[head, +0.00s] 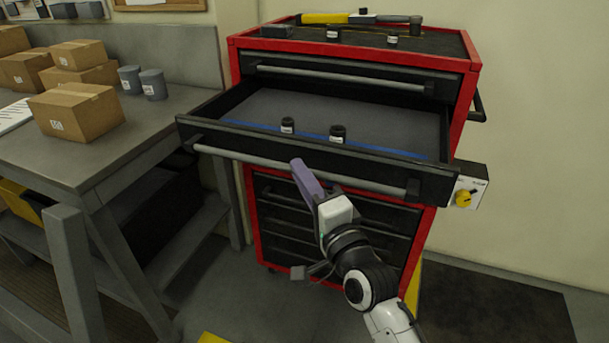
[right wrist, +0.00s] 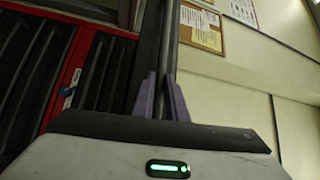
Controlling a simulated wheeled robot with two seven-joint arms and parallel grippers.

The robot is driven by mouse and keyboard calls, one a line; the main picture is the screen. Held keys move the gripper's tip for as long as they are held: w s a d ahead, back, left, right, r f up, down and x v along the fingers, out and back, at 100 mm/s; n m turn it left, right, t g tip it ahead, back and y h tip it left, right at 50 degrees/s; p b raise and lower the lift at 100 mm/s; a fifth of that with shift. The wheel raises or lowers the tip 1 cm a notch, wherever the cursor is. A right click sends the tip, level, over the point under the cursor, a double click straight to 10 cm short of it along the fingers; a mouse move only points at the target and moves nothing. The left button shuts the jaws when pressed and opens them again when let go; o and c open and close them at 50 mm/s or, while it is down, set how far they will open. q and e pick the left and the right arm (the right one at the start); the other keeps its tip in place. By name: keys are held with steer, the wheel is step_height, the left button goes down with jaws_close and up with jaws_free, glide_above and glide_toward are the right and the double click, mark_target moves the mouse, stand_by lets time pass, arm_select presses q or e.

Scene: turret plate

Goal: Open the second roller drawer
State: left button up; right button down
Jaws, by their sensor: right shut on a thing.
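The red roller cabinet (head: 468,95) stands against the wall. Its second drawer (head: 375,112) from the top is pulled well out, and two small dark jars (head: 337,133) stand inside near its front. The drawer's long grey bar handle (head: 245,157) runs along its front. My right gripper (head: 298,166) is shut on this handle near its middle. In the right wrist view, the purple fingers (right wrist: 160,98) sit on either side of the bar (right wrist: 170,50). The top drawer (head: 345,80) and the lower drawers (head: 375,212) are shut. My left gripper is not in view.
Tools and small jars (head: 392,40) lie on the cabinet top. A workbench (head: 165,128) with cardboard boxes (head: 76,111) and two grey cups (head: 153,84) stands at the left. Floor shows at the lower right.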

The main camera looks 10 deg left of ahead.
steer(key=shift+s, duration=0.35)
steer(key=c, duration=1.8)
jaws_free()
steer(key=shift+o, duration=0.2)
steer(key=p+v, duration=0.3)
steer(key=v, duration=0.7)
steer(key=shift+p, duration=0.35)
